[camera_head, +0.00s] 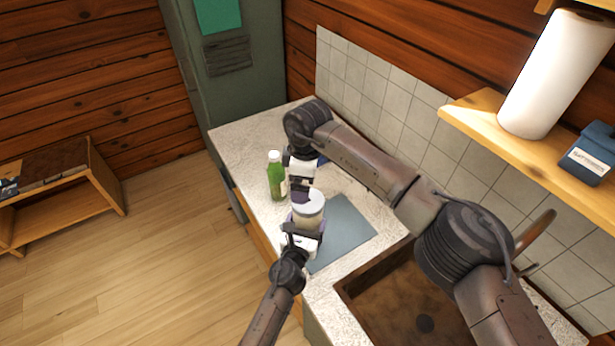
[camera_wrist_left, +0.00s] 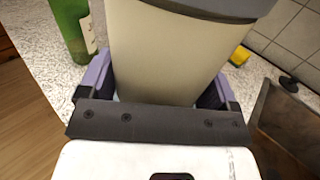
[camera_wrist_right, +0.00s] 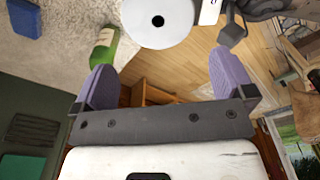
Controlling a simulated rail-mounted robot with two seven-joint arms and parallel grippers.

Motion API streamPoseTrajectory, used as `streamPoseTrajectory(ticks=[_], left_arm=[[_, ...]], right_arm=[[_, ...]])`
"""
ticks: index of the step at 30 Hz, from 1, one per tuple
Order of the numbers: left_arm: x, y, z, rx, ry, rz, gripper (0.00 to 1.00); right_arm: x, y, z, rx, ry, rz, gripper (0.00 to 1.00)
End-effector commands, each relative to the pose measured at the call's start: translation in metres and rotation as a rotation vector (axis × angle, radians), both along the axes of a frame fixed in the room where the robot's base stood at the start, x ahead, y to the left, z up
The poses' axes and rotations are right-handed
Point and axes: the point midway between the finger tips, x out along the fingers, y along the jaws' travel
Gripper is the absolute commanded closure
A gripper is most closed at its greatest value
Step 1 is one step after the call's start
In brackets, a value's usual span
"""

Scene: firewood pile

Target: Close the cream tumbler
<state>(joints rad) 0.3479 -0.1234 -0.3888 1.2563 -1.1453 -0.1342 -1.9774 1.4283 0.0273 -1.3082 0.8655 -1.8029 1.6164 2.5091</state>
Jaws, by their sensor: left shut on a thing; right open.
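The cream tumbler (camera_head: 306,219) stands upright over the counter near the grey mat, with a light grey lid (camera_head: 309,201) on its top. The left wrist view shows its cream body (camera_wrist_left: 165,55) close up and the lid's edge (camera_wrist_left: 225,6) above. My left gripper (camera_head: 304,232) is shut around the tumbler's body. My right gripper (camera_head: 301,190) is open and empty, just behind the tumbler's top. In the right wrist view the round lid (camera_wrist_right: 150,35) with a dark centre spot lies beyond the open fingers. Whether the lid is fully seated cannot be told.
A green bottle (camera_head: 276,180) stands left of the tumbler. A grey-blue mat (camera_head: 345,232) lies on the counter (camera_head: 238,137). A brown sink (camera_head: 385,300) is at the front right. A yellow item (camera_wrist_left: 240,56) and a blue item (camera_wrist_right: 23,18) lie on the counter.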

Motion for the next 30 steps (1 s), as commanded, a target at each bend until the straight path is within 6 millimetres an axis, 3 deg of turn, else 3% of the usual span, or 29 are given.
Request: streamPoseTrajectory(ticks=[21, 30], left_arm=[[0.000, 0.001, -0.002, 0.002, 0.003, 0.002, 0.82], [0.000, 0.001, -0.002, 0.002, 0.003, 0.002, 0.82]], right_arm=[[-0.001, -0.008, 0.008, -0.056, -0.065, 1.466, 0.00], [-0.002, -0.010, 0.008, -0.052, -0.068, 1.967, 0.00]])
